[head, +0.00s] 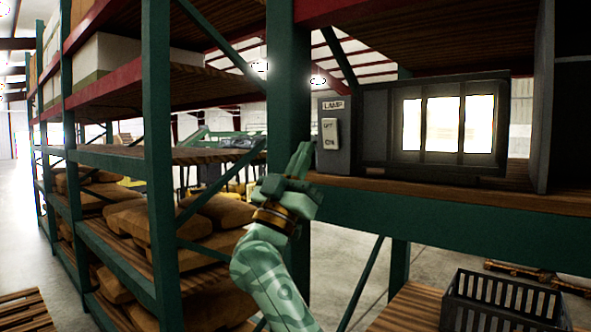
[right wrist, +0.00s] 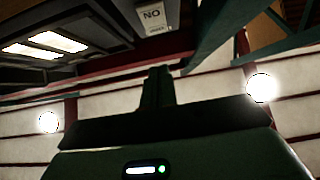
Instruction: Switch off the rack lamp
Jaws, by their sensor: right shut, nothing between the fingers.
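The rack lamp (head: 376,127) is a dark box on the wooden shelf, and its panes glow bright white. On its left end is a grey switch box with a LAMP label and a pale rocker switch (head: 330,134), marked OFF above and ON below. In the right wrist view the lit lamp (right wrist: 45,47) is at upper left, and the switch (right wrist: 153,16) shows partly at the top edge with its ON marking upside down. My right gripper (head: 302,150) is shut and empty, just left of the switch box and pointing up. Its shut fingers (right wrist: 157,88) appear apart from the switch. My left gripper is out of view.
A green rack post (head: 296,240) stands behind my right arm, and a green beam (head: 450,217) runs under the lamp's shelf. Left shelves hold brown sacks (head: 124,222). A dark slatted crate (head: 503,303) sits at lower right. Open air lies in front of the switch.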

